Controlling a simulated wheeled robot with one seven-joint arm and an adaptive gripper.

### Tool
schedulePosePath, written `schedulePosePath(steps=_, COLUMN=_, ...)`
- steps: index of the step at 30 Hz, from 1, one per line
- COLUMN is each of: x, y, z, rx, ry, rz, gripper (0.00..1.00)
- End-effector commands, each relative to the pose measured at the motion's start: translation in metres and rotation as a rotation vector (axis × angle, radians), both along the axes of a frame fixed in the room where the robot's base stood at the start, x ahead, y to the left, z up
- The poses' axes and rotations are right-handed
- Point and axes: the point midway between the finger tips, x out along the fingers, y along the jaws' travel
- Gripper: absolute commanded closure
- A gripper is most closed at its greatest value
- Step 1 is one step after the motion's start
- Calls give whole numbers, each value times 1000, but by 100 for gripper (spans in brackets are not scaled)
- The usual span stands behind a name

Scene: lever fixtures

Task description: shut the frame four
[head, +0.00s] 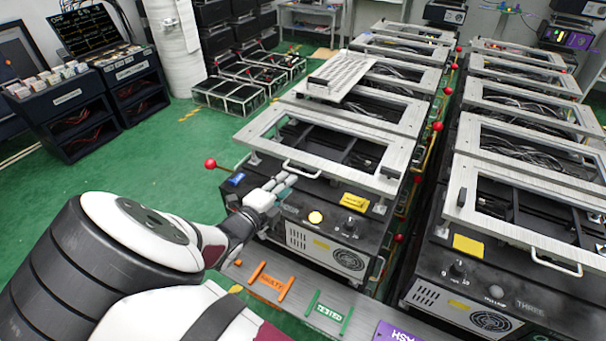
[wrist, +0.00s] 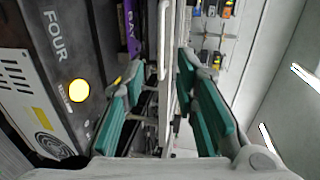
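Fixture four (wrist: 57,38) is a dark box with "FOUR" on its panel and a lit yellow button (wrist: 79,90). The button also shows in the head view (head: 315,217). Its silver frame (head: 262,128) stands above the box top, with a gap under its front edge. A curved handle (head: 301,171) is on that edge. My gripper (head: 286,181) is at the front of the frame, left of the handle. In the wrist view, my gripper (wrist: 160,68) is open, with teal pads on both sides of the edge-on frame (wrist: 168,100). I see no pad touching it.
A red ball lever (head: 210,164) sticks out left of fixture four. Fixture three (head: 490,290) stands to the right across a narrow gap. More framed fixtures stand behind. Orange and green tags (head: 328,311) lie on the front ledge. Green floor is free at left.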

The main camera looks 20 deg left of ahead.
Motion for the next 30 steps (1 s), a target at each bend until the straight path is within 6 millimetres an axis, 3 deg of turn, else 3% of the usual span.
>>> schedulePosePath(steps=6, x=40, y=-3, z=-11, rx=4, ry=-1, rz=-3, gripper=73)
schedulePosePath(steps=15, x=75, y=-6, z=-17, rx=3, ry=-1, rz=-2, gripper=73)
schedulePosePath(steps=30, x=83, y=-7, z=-17, rx=3, ry=0, rz=-2, gripper=75)
